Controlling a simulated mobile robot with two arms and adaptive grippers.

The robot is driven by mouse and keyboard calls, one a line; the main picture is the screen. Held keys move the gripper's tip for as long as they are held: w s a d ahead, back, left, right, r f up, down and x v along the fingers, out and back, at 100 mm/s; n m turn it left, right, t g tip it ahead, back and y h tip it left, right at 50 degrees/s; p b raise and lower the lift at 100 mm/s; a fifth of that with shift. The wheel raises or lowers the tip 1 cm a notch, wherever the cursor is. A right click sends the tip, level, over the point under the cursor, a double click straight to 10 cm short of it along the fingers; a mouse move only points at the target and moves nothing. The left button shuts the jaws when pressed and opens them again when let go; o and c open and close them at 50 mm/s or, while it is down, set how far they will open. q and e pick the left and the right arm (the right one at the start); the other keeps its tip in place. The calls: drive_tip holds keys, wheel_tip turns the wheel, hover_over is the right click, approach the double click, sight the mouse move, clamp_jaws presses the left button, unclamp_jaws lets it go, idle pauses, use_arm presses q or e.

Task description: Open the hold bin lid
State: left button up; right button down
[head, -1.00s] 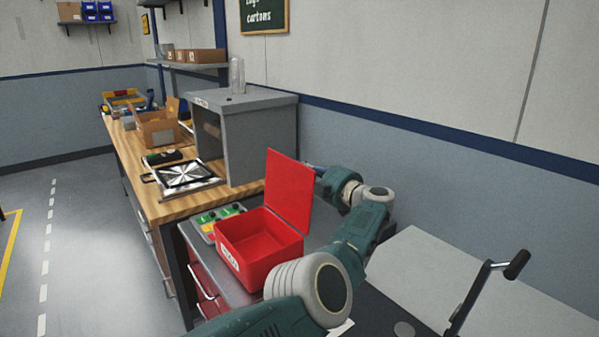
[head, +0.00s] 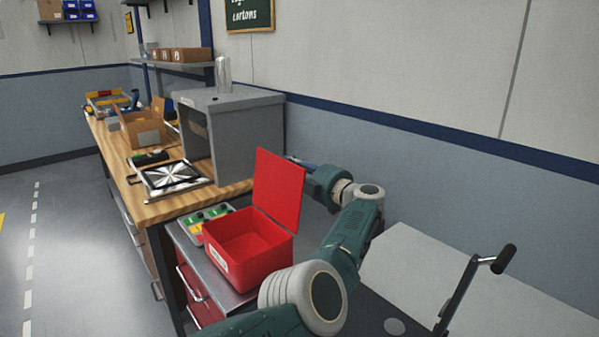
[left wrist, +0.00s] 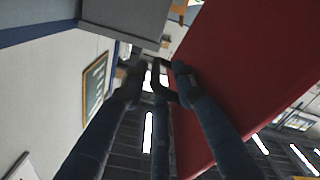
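The hold bin (head: 262,268) is a red open box with a white label on its front, standing on a grey surface. Its red lid (head: 280,190) stands up from the bin's right edge, nearly upright and tilted slightly back, so the bin's inside shows. My left arm bends around behind the lid, and my left gripper (head: 299,162) is at the lid's upper right edge, partly hidden by it. In the left wrist view its dark fingers (left wrist: 158,82) point past the red lid (left wrist: 235,75). Nothing shows between them; contact with the lid is unclear. My right gripper is out of view.
A tray with green and yellow items (head: 203,222) lies left of the bin. A wooden bench (head: 160,210) beyond it carries a grey cabinet (head: 250,140), a patterned plate (head: 172,175) and cartons. A wall runs behind. The floor at left is clear.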

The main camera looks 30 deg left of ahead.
use_arm(q)
drive_tip(key=v, duration=0.6)
drive_tip(key=shift+s, duration=0.15)
drive_tip(key=shift+r, duration=0.15)
